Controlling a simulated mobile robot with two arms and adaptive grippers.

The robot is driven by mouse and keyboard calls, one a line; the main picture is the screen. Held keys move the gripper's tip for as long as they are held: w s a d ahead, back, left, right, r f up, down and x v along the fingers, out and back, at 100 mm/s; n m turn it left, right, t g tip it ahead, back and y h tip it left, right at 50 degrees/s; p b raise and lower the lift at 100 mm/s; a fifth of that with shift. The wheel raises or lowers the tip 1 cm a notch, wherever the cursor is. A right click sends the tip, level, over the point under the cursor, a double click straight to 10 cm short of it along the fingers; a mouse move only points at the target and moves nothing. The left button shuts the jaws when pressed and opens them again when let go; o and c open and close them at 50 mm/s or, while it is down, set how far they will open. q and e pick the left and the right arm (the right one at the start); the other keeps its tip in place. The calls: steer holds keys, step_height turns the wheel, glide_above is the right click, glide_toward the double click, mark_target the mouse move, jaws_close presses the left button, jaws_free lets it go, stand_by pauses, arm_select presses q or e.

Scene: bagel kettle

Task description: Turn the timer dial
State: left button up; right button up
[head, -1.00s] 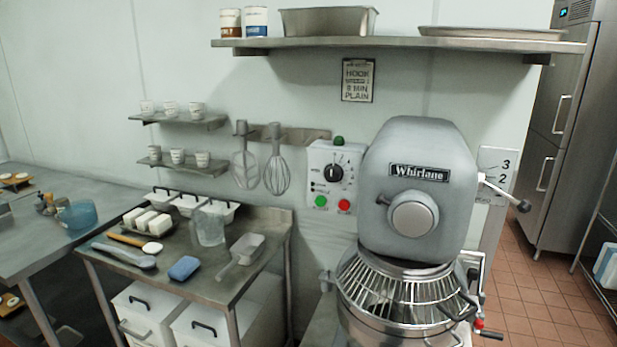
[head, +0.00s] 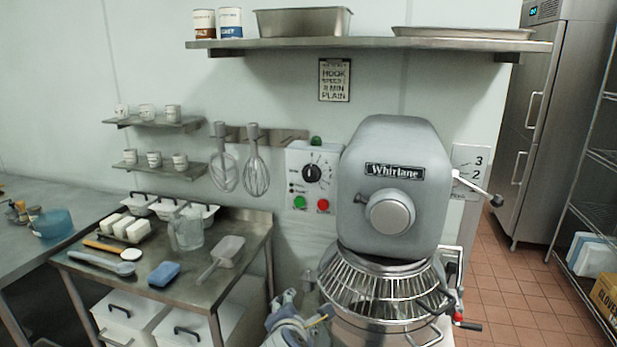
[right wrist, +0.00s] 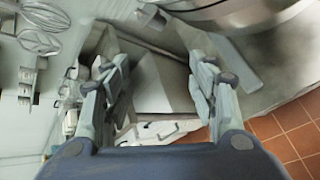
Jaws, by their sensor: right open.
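The timer dial (head: 312,173) is a round black knob with a white pointer mark. It sits on the white control panel (head: 292,160) on the wall, left of the grey Whirlane mixer (head: 396,165). A green button (head: 299,202) and a red button (head: 323,206) are below it. My right gripper (head: 292,298) is at the bottom of the head view, below the panel and apart from the dial. In the right wrist view its two fingers (right wrist: 160,90) are spread with nothing between them. The dial cannot be made out in that view. My left gripper is not in view.
The mixer's wire bowl guard (head: 375,290) stands close to the right of my right gripper. A steel table (head: 225,255) with a blue sponge (head: 164,274), a scoop and a clear jug is at the left. Whisks hang on the wall left of the panel. A shelf (head: 370,44) runs above.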

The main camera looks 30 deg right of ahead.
steer(key=w+d+r+n+t+h, duration=0.1)
steer(key=w+r+n, duration=0.15)
steer(key=r, duration=0.25)
steer(key=w+d+r+n+t+h, duration=0.1)
steer(key=w+d+r+n+h, duration=0.15)
steer(key=r, duration=0.25)
steer(key=n+h, duration=0.3)
steer(key=h, duration=0.1)
glide_toward(309, 175)
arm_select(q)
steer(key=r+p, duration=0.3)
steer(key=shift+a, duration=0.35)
arm_select(e)
steer(key=shift+y, duration=0.25)
steer(key=x, duration=0.9)
steer(key=shift+d+r, duration=0.15)
steer(key=shift+s, duration=0.1)
steer(key=shift+c, duration=0.6)
steer(key=shift+r, duration=0.1)
steer(key=c, duration=0.9)
